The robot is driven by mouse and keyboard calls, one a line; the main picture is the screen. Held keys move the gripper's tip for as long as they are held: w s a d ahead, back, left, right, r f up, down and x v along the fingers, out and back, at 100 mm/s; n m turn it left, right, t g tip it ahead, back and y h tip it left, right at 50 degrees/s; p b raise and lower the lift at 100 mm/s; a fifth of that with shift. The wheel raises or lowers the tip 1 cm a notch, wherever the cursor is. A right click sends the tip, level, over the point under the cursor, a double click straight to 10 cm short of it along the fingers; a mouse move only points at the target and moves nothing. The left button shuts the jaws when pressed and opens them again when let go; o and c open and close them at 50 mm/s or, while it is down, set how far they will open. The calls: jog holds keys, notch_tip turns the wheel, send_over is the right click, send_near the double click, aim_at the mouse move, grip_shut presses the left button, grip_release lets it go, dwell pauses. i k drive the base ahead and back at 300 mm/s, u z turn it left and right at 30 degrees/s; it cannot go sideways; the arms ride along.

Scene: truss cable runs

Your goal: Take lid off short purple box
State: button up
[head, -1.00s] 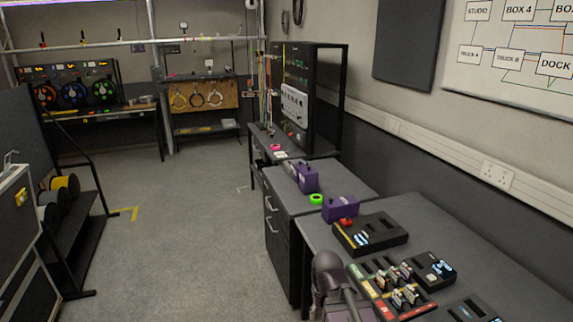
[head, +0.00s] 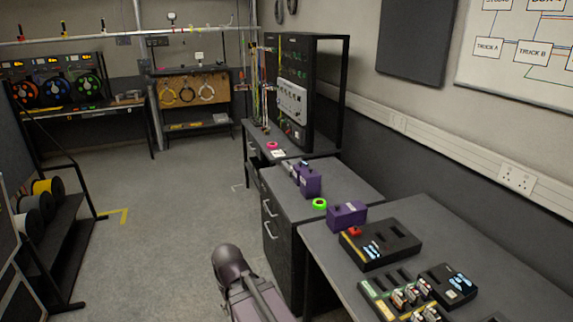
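Two purple boxes stand on the grey worktops along the right wall. The nearer purple box (head: 346,215) is low and wide, with a white label on its front and a small knob-like part on top. It appears closed. The farther purple box (head: 309,182) looks taller and narrower, also with something small on top. Part of my arm rises from the bottom edge, left of the cabinet and well short of both boxes. My gripper cannot be made out in this view.
A green tape roll (head: 319,204) lies between the boxes, and a pink roll (head: 272,146) lies farther back. A black charger unit (head: 380,244) and a tray of small cards (head: 408,295) fill the near bench. A drawer cabinet (head: 277,225) stands below. Floor (head: 165,235) to the left is clear.

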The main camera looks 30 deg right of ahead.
aim_at(300, 167)
jog(key=u, duration=0.1)
jog(key=i, duration=1.55)
jog(key=z, duration=1.05)
jog(key=i, duration=0.85)
jog(key=z, duration=0.55)
